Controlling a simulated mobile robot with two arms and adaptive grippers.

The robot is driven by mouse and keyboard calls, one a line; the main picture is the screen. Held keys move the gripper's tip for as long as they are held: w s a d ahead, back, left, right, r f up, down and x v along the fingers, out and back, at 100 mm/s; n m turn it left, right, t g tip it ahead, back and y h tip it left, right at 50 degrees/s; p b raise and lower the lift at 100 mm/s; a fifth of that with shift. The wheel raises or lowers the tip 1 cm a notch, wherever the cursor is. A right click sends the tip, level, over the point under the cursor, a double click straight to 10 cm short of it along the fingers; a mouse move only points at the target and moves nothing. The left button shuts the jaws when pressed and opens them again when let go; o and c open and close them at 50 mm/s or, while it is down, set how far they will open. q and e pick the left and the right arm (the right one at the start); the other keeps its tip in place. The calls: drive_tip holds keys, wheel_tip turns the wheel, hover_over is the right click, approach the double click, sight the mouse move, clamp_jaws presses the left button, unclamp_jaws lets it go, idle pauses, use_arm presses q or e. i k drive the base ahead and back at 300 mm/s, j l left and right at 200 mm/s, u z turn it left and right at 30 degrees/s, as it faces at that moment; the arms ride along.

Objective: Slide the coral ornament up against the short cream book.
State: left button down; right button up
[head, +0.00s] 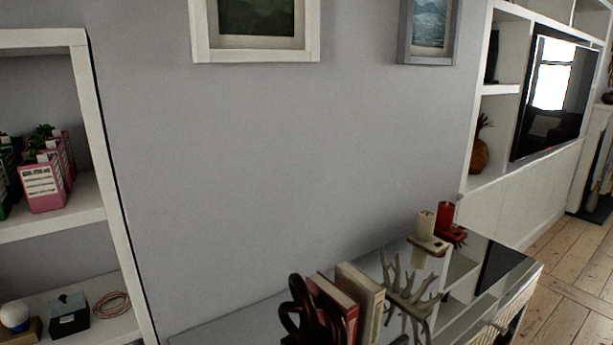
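The coral ornament (409,287), pale grey and branching, stands on the glossy top of a low sideboard, at the lower right of the head view. The cream book (366,287) stands upright just left of it, its lower part cut off by the picture edge. The coral's left branches come close to the book's right side; I cannot tell whether they touch. The coral's base is partly cut off or hidden. Neither of my grippers is in view.
Red books (335,302) and a dark looped ornament (298,305) stand left of the cream book. A cream candle (424,225) and a red candle (446,215) stand behind the coral. The sideboard top (478,257) is mostly clear to the right. A wall stands behind.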

sight(401, 296)
drive_tip(key=i+l+u, duration=0.3)
drive_tip(key=l+u, duration=0.25)
drive_tip(key=l, duration=0.25)
drive_tip(key=i+l+u, duration=0.1)
drive_tip(key=l+u, duration=0.2)
drive_tip(key=l, duration=0.2)
drive_tip(key=l+u, duration=0.3)
drive_tip(key=l, duration=0.15)
